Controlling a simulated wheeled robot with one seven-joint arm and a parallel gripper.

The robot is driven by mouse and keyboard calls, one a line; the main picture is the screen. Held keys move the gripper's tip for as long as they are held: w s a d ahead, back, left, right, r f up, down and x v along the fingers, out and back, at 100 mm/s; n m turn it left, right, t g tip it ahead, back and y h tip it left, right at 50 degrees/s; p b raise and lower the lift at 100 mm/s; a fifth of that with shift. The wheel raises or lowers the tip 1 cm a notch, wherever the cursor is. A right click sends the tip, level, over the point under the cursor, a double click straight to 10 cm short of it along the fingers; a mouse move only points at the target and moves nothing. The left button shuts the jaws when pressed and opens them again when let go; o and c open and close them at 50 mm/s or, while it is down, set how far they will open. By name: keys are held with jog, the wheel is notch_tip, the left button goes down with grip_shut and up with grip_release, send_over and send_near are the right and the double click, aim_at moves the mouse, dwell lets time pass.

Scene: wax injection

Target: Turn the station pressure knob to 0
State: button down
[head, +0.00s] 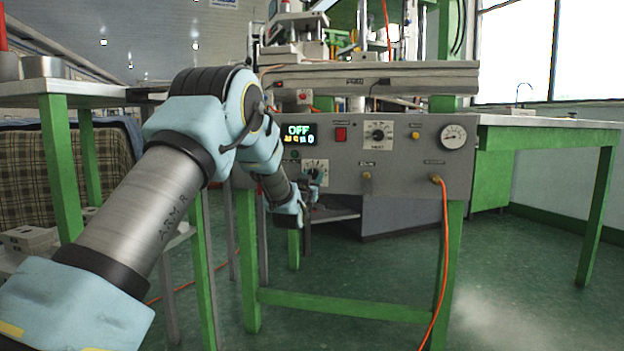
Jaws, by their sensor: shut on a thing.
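The grey station panel (400,170) faces me. Its lower left dial plate (317,166) has a knob (314,174), partly hidden by my gripper. My gripper (311,185) is shut on this knob, its fingers small and partly covered by my wrist. The dial marks are too small to read. A second knob (378,134) with a white dial plate sits higher, to the right. The lit display (299,134) reads OFF in green, with small icons and a 0 below it. A round pressure gauge (453,137) is at the panel's upper right; its reading is unclear.
A red switch (341,134) sits right of the display. An orange hose (445,230) hangs from the panel's lower right. Green table legs (247,260) and a low crossbar (345,306) stand below. A green-framed bench (540,130) is at right. The floor in front is open.

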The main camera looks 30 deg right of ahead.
jog(key=n+y, duration=0.1)
jog(key=n, duration=0.2)
jog(key=n+t, duration=0.1)
jog(key=n, duration=0.3)
jog(key=shift+d+f+y, duration=0.1)
jog(key=shift+y, duration=0.3)
jog(key=n, duration=0.2)
jog(key=n+t+y, duration=0.1)
jog(key=n, duration=0.2)
jog(key=shift+s+y, duration=0.1)
jog(key=shift+y, duration=0.2)
jog(key=n+y, duration=0.1)
jog(key=n, duration=0.5)
jog(key=shift+d+r+n+g+y, duration=0.15)
jog(key=shift+n+g+y, duration=0.15)
jog(key=shift+n, duration=0.9)
jog(key=shift+a+r+n+g+y, duration=0.1)
jog(key=shift+n+g+y, duration=0.15)
jog(key=shift+n, duration=0.95)
jog(key=shift+c, duration=2.1)
grip_release()
jog(key=p+v, duration=0.2)
jog(key=v, duration=0.8)
jog(key=shift+s, duration=0.4)
